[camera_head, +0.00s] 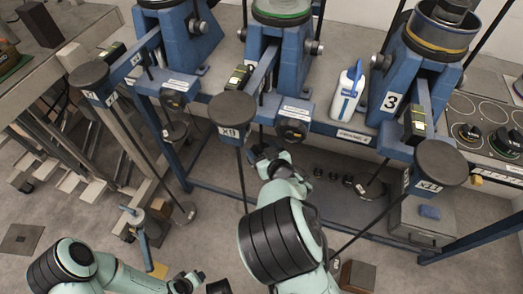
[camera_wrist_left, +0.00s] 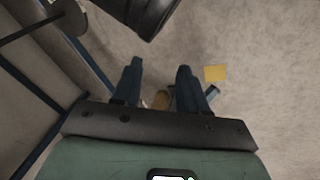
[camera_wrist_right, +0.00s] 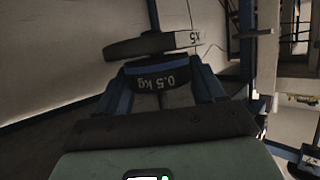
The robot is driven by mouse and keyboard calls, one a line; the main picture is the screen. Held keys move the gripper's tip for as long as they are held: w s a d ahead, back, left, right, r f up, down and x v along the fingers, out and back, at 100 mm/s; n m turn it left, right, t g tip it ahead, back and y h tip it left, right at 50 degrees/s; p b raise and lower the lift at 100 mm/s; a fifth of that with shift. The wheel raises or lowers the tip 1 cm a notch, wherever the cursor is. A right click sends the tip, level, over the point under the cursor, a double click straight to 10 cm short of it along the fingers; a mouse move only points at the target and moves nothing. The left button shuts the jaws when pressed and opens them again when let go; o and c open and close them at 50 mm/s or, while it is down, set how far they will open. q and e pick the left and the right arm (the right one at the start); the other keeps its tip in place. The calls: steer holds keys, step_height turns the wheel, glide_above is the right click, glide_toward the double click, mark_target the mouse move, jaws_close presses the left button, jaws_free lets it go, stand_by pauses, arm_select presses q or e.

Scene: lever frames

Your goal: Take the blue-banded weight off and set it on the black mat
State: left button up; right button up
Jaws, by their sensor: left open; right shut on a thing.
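My right gripper (camera_head: 262,153) is beside the middle lever frame (camera_head: 277,60), close to the round dark end (camera_head: 232,110) of its lever. In the right wrist view it (camera_wrist_right: 165,85) is shut on a dark weight (camera_wrist_right: 158,80) marked 0.5 kg, with a blue band at its edge. A dark disc (camera_wrist_right: 150,45) with a tag shows just past the weight; I cannot tell whether they touch. My left gripper (camera_head: 187,283) is open and empty, low at the front; its fingers (camera_wrist_left: 158,75) stand apart over the floor.
Other lever frames stand at left (camera_head: 180,35) and right (camera_head: 420,65). A white-and-blue bottle (camera_head: 347,92) is on the bench. A ringed board (camera_head: 482,104) holds black weights at right. Several small dark weights (camera_head: 333,176) are on the lower shelf. Hanging rods and blue rails crowd the front.

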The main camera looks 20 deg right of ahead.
mark_target(261, 143)
step_height(261, 143, up, 4)
steer(key=shift+p, duration=0.9)
arm_select(q)
steer(key=s+d+r+g+h+p, duration=0.1)
steer(key=s+d+r+g+p, duration=0.3)
steer(key=s+r, duration=0.4)
step_height(261, 143, up, 12)
steer(key=s+d+m+p, duration=0.1)
steer(key=s+p, duration=0.1)
steer(key=p, duration=1.1)
steer(key=shift+s+f+h, duration=0.2)
steer(key=shift+s+h, duration=0.05)
steer(key=shift+h, duration=0.05)
arm_select(e)
steer(key=s+d, duration=0.3)
steer(key=s, duration=1.4)
steer(key=shift+s+d+f, duration=0.2)
steer(key=shift+s+f, duration=0.1)
arm_select(q)
steer(key=shift+w+d+r+p, duration=0.15)
steer(key=shift+r+p, duration=0.2)
steer(key=shift+p, duration=0.2)
arm_select(e)
steer(key=shift+r, duration=0.3)
